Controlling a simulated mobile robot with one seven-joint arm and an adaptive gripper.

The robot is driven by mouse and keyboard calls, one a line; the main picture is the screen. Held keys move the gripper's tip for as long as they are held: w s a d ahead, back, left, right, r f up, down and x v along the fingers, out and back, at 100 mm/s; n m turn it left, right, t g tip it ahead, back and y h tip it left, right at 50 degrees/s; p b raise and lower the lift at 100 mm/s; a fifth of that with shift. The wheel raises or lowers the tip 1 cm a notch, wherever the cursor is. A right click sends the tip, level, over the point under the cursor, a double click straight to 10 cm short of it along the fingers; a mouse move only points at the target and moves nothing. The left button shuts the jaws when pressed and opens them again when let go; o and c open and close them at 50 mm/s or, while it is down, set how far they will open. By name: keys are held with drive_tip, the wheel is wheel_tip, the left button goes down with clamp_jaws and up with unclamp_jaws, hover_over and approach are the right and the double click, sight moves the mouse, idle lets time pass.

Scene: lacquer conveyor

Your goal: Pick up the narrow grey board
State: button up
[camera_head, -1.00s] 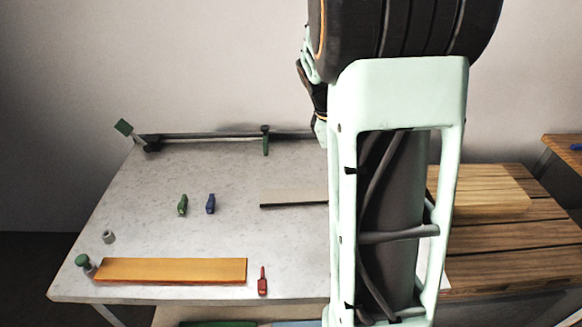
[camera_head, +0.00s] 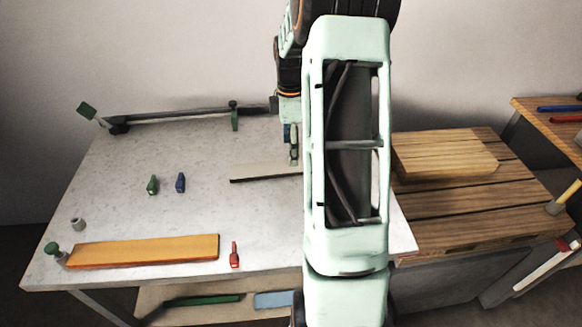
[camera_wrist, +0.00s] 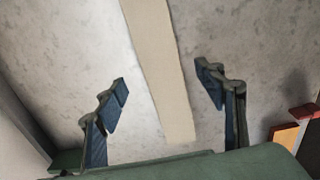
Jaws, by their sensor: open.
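The narrow grey board (camera_head: 262,171) lies flat on the pale stone-topped table, beige-grey with a dark front edge. My arm hides its right part in the head view. In the wrist view the board (camera_wrist: 160,62) runs down from the top edge and ends between my fingers. My gripper (camera_wrist: 165,78) is open, with blue fingertips apart on either side of the board and touching nothing that I can see. In the head view my gripper (camera_head: 292,158) is at the board, partly hidden by my arm; its height above the board is hard to tell.
An orange board (camera_head: 145,251) lies near the table's (camera_head: 120,210) front edge, beside a red tool (camera_head: 235,256). Green (camera_head: 152,185) and blue (camera_head: 181,182) clamps stand left of the grey board. A long bar clamp (camera_head: 180,114) lies along the back. A wooden pallet (camera_head: 470,190) stands right.

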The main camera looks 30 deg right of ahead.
drive_tip(key=shift+s+f, duration=0.1)
drive_tip(key=shift+f, duration=2.7)
drive_tip(key=shift+c, duration=0.5)
drive_tip(key=c, duration=1.2)
drive_tip(key=shift+c, duration=0.8)
drive_tip(key=shift+r, duration=0.2)
